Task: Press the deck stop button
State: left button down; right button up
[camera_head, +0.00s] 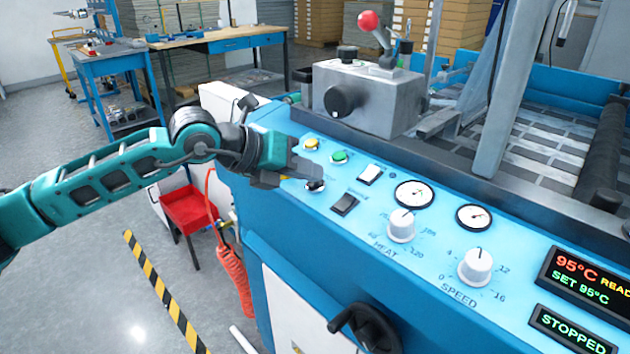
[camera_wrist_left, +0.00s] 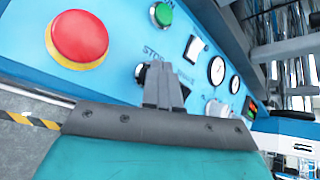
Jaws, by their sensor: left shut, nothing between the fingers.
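My left gripper (camera_head: 308,180) reaches in from the left over the blue control panel (camera_head: 380,262). Its fingers are shut and empty, with the tips right by a black button (camera_head: 316,187). In the left wrist view, the black button (camera_wrist_left: 140,71) shows beside the fingers (camera_wrist_left: 161,82), partly hidden by them. Lettering starting "STO" is printed by it. I cannot tell whether the tips touch it. A large red mushroom button (camera_wrist_left: 79,38) on a yellow ring stands to the left in that view. My gripper hides it in the head view. My right gripper is not in view.
A green button (camera_head: 339,157), a yellow button (camera_head: 311,144) and two rocker switches (camera_head: 370,174) are close by. Dials and knobs lie farther right. A small display (camera_head: 572,331) reads STOPPED. A grey box with a red-knobbed lever (camera_head: 368,20) stands behind the panel.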

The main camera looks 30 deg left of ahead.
pick_arm(q)
jog(key=shift+s+r+p, duration=0.2)
jog(key=shift+r+p, duration=0.15)
jog(key=shift+r, duration=0.45)
jog(key=r+p, duration=0.1)
jog(key=r, duration=0.1)
jog(key=s+r+p, duration=0.1)
jog(key=r, duration=0.2)
jog(key=shift+a, duration=0.2)
jog(key=shift+f, duration=0.1)
dwell(0.6)
